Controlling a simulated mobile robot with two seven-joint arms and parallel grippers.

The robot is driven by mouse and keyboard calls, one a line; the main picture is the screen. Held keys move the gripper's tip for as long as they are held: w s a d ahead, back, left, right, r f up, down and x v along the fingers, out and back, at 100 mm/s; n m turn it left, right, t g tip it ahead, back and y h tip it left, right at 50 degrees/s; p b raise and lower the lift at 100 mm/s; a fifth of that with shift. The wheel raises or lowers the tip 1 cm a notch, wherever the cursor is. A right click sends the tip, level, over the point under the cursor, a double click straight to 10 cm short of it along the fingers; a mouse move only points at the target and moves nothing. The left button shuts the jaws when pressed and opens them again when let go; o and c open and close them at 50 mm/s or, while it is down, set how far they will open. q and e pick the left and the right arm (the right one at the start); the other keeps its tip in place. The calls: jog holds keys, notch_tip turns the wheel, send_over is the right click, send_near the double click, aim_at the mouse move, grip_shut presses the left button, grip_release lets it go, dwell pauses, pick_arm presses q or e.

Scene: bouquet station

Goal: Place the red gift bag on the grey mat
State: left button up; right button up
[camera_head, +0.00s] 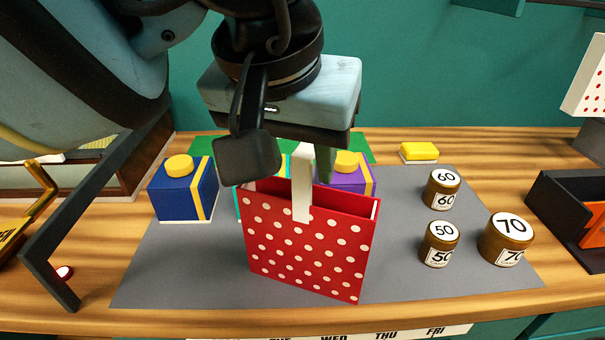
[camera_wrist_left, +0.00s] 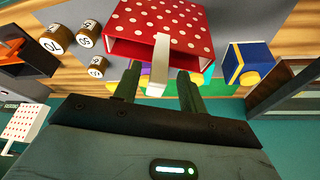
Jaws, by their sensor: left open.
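The red gift bag (camera_head: 308,248) with white dots stands upright on the grey mat (camera_head: 400,284), left of its middle. Its pale handle (camera_head: 302,190) rises from the top. My left gripper (camera_head: 310,168) is above the bag, coming down from the upper left. In the left wrist view, the two fingers of my left gripper (camera_wrist_left: 158,90) are apart, with the upper end of the handle (camera_wrist_left: 160,66) between them and gaps showing on both sides. The bag (camera_wrist_left: 168,25) shows beyond the fingers. My right gripper is not in view.
A blue box (camera_head: 182,190) and a purple box (camera_head: 350,180) stand behind the bag; a teal one is mostly hidden. Several brown weights (camera_head: 440,244) are on the mat's right. A black tray (camera_head: 560,215) is at the right, a yellow block (camera_head: 419,151) at the back.

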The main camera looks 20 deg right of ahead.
pick_arm(q)
jog(key=v, duration=0.6)
jog(key=shift+r, duration=0.4)
jog(key=shift+s+a, duration=0.1)
